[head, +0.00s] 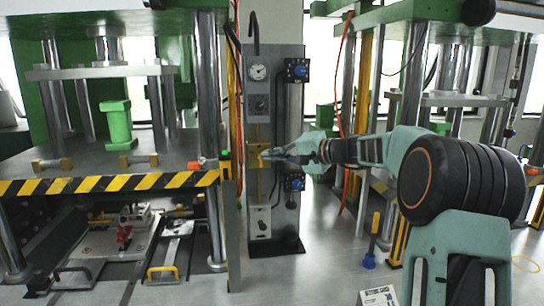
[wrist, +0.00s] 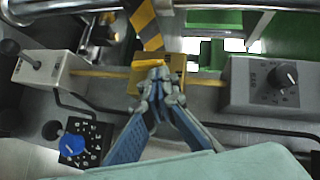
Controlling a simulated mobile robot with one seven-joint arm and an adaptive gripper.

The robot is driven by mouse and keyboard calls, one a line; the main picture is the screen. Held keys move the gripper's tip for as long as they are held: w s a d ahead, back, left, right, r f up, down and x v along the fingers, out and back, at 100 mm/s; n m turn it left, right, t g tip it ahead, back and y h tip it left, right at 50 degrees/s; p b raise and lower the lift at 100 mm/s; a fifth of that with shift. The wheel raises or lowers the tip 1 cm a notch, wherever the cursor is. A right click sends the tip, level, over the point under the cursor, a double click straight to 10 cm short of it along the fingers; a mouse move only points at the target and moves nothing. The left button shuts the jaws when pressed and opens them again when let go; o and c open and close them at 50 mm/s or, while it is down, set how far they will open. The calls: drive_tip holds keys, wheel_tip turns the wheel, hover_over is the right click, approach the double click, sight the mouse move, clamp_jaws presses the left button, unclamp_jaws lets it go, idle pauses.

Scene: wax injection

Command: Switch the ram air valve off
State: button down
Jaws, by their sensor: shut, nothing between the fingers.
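The ram air valve appears to be the brass-yellow block (head: 253,166) midway up the grey control column, and it also shows in the wrist view (wrist: 178,66). A brighter yellow lever (wrist: 148,63) lies across its front in the wrist view. My gripper (head: 270,154) reaches in from the right at the height of the valve. In the wrist view the fingertips of my gripper (wrist: 156,78) are together, right in front of the valve and overlapping the lever's lower edge. I cannot tell whether they touch it. The fingers hide part of the block.
The column (head: 290,90) carries a gauge (head: 258,72), a knob box (wrist: 272,85), a switch box (wrist: 45,68) and blue knobs (head: 297,70) (wrist: 72,146). Presses stand on both sides. A striped table edge (head: 100,184) lies left. Floor before the column is clear.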

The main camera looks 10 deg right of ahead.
drive_tip(key=shift+a+r+n+g+h+p, duration=0.25)
drive_tip(key=shift+a+n+h+p, duration=0.1)
drive_tip(key=shift+n+h, duration=0.2)
drive_tip(key=shift+a+r+n+g+h+p, duration=0.2)
drive_tip(key=shift+r+n+g+h+p, duration=0.1)
drive_tip(key=shift+n+h, duration=0.25)
drive_tip(key=shift+a+r+n+h+p, duration=0.1)
drive_tip(key=shift+a+n+h+p, duration=0.15)
drive_tip(key=shift+h+p, duration=0.25)
drive_tip(key=shift+a+r+n+h+p, duration=0.1)
drive_tip(key=shift+n+h+p, duration=0.2)
drive_tip(key=shift+h, duration=0.2)
drive_tip(key=shift+a+r+n+g+h+p, duration=0.1)
drive_tip(key=shift+a+n+g+h+p, duration=0.25)
drive_tip(key=shift+h+p, duration=0.5)
drive_tip(key=shift+a+n+g+h+p, duration=0.1)
drive_tip(key=shift+a+n+h+p, duration=0.2)
drive_tip(key=shift+n+h+p, duration=0.5)
drive_tip(key=shift+a+f+n+h+p, duration=0.2)
drive_tip(key=shift+a+n+h+p, duration=0.15)
drive_tip(key=shift+h+p, duration=0.75)
drive_tip(key=shift+r, duration=0.1)
drive_tip(key=shift+r+p, duration=0.6)
drive_tip(key=shift+r, duration=0.1)
